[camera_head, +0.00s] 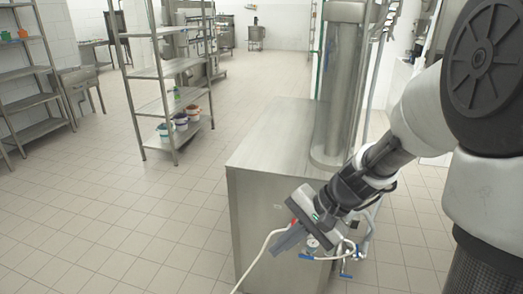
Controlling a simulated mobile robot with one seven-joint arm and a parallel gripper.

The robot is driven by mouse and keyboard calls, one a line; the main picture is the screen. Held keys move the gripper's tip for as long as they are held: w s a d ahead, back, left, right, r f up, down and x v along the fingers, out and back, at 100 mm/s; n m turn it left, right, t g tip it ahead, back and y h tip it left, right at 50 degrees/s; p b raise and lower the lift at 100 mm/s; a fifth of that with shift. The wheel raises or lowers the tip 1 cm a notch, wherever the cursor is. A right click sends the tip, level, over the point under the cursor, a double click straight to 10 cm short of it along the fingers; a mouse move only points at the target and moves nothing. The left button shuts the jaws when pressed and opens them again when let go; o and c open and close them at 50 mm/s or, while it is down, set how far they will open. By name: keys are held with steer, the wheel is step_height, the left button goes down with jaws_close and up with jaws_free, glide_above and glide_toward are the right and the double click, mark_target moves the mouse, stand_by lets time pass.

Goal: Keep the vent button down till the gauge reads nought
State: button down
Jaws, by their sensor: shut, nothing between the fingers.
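The steel cup filler cabinet (275,140) stands in the middle right, with a tall steel column (340,90) on its top. A small round white gauge (312,243) shows low at the cabinet's front, among thin pipes; its reading is too small to make out. My gripper (284,243) hangs in front of the cabinet, pointing down and left, just left of the gauge in the picture. It is shut and empty. I cannot make out the vent button; my gripper and wrist cover part of the cabinet front. Whether the fingers touch anything cannot be told.
Blue-handled valves (346,275) and pipes sit close below and right of my gripper. A white cable (262,252) runs from near my gripper to the floor. Steel shelves (165,100) with pots stand at the back left. The tiled floor (130,230) left of the cabinet is free.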

steer(key=w+a+f+m+t+y+b, duration=0.1)
steer(key=w+f+m+t+y+b, duration=0.2)
steer(key=w+f+m, duration=0.35)
steer(key=w+f+m+t+y+b, duration=0.2)
steer(key=w+f+m+y+b, duration=0.15)
steer(key=f+m, duration=0.55)
steer(key=w+d+f+m+t+h+b, duration=0.2)
steer(key=w+d+f+m+t+h, duration=0.1)
steer(key=f+m, duration=0.4)
steer(key=w+d+f+m+t+h+b, duration=0.1)
steer(key=w+d+f+m+t+h, duration=0.2)
steer(key=f+m, duration=0.4)
step_height(320, 180, down, 2)
steer(key=shift+w+d+t+b, duration=0.4)
steer(key=shift+w+d+t, duration=0.15)
steer(key=shift+t, duration=0.55)
steer(key=shift+m, duration=0.25)
steer(key=w+d+b, duration=0.2)
steer(key=w+b, duration=0.1)
steer(key=w, duration=0.5)
steer(key=shift+w+d+b, duration=0.2)
steer(key=shift+d+b, duration=0.15)
